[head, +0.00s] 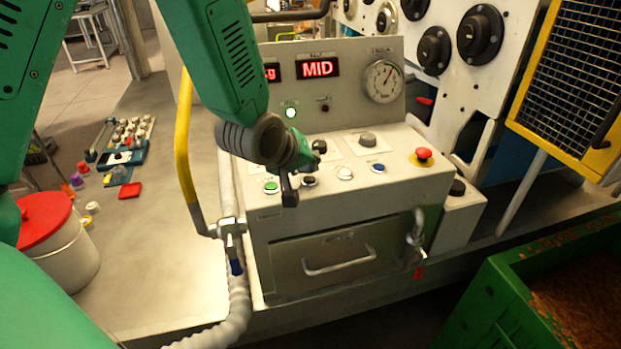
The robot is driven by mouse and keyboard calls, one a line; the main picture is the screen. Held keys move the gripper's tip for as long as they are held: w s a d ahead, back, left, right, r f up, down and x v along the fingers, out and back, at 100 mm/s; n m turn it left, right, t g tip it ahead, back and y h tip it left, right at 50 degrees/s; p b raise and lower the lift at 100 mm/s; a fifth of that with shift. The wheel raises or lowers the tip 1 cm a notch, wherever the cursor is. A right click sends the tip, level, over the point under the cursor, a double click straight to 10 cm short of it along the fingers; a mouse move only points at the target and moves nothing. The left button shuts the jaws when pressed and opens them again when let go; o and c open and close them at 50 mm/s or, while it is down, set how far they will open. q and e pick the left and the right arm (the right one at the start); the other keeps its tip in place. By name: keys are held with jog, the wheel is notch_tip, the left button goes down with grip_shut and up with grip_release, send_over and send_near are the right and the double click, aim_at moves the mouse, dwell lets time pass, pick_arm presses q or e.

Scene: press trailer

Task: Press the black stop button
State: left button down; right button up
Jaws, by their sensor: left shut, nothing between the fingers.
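The black button (309,181) sits in the front row of the grey control panel (400,180), between a green button (271,187) and a white button (345,173). My left gripper (289,196) is shut and empty, pointing down over the panel's front edge between the green and black buttons. Its tips are just left of the black button. I cannot tell how high they are above the panel; no contact with the black button shows. My right gripper is not in view.
A blue button (378,167) and a red mushroom button (423,154) are to the right. Dark knobs (367,139) stand behind. The upright panel carries a lit MID display (317,68) and a gauge (383,81). A yellow rail (184,150) rises at the left.

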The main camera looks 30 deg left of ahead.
aim_at(309, 179)
pick_arm(q)
jog(key=shift+a+f, duration=0.1)
jog(key=shift+f, duration=0.3)
jog(key=shift+f+b, duration=0.35)
dwell(0.7)
jog(key=shift+s+r+p, duration=0.1)
jog(key=shift+r+p, duration=0.7)
jog(key=shift+r, duration=0.1)
notch_tip(309, 179, up, 5)
jog(key=p, duration=0.4)
jog(key=shift+p, duration=0.35)
